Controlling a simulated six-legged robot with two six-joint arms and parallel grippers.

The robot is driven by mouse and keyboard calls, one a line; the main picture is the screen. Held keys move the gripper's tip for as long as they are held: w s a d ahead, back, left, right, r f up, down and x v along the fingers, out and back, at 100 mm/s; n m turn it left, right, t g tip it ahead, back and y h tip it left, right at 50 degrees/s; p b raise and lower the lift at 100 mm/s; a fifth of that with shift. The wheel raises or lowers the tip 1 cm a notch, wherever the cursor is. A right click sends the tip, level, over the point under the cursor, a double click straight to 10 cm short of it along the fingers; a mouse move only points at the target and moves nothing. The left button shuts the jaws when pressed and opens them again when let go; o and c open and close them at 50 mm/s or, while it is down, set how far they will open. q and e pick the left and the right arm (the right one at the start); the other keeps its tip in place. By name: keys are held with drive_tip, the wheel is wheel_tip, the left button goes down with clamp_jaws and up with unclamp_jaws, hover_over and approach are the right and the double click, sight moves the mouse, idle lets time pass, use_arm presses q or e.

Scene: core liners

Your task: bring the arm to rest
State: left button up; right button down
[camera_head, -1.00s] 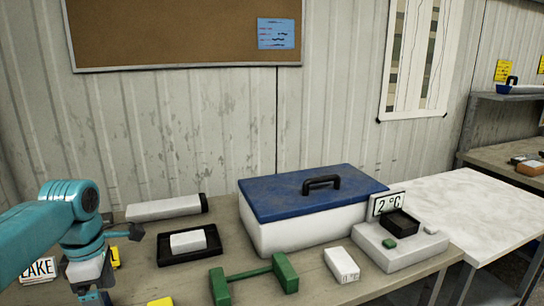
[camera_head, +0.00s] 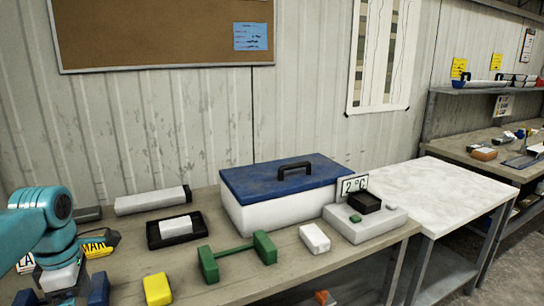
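My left arm (camera_head: 46,225) comes in from the left, over the left end of the bench. Its gripper (camera_head: 62,300) points down at the lower left edge of the view, with two dark blue fingers spread apart and nothing visible between them. The fingertips are cut off by the frame edge. My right arm and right gripper do not show.
The bench holds a white cooler with a blue lid (camera_head: 283,182), a device reading 2 °C (camera_head: 372,228), a green stand (camera_head: 238,254), a black tray (camera_head: 156,240), a white block (camera_head: 314,238), a yellow block (camera_head: 157,289) and a grey tube (camera_head: 152,200). A pale table (camera_head: 455,185) adjoins it.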

use_arm(q)
drive_tip(key=s+d+f+m+g+h+p, duration=0.15)
drive_tip(key=d+f, duration=0.25)
drive_tip(key=f, duration=0.4)
drive_tip(key=d+f+m+g+b, duration=0.1)
drive_tip(key=d+f+g, duration=0.25)
drive_tip(key=f, duration=0.45)
drive_tip(key=s+d+f+m+t+h+p, duration=0.1)
drive_tip(key=s+d+f+m+h+p, duration=0.15)
drive_tip(key=s+d+f+m, duration=1.4)
drive_tip(key=f+m+t, duration=0.1)
drive_tip(key=w+d+f+m+t, duration=0.1)
drive_tip(key=f+t, duration=0.1)
drive_tip(key=d+f+t, duration=0.1)
drive_tip(key=f, duration=0.1)
drive_tip(key=shift+w+d+f+m+b, duration=0.15)
drive_tip(key=shift+d+m+b, duration=0.1)
drive_tip(key=shift+m+b, duration=0.15)
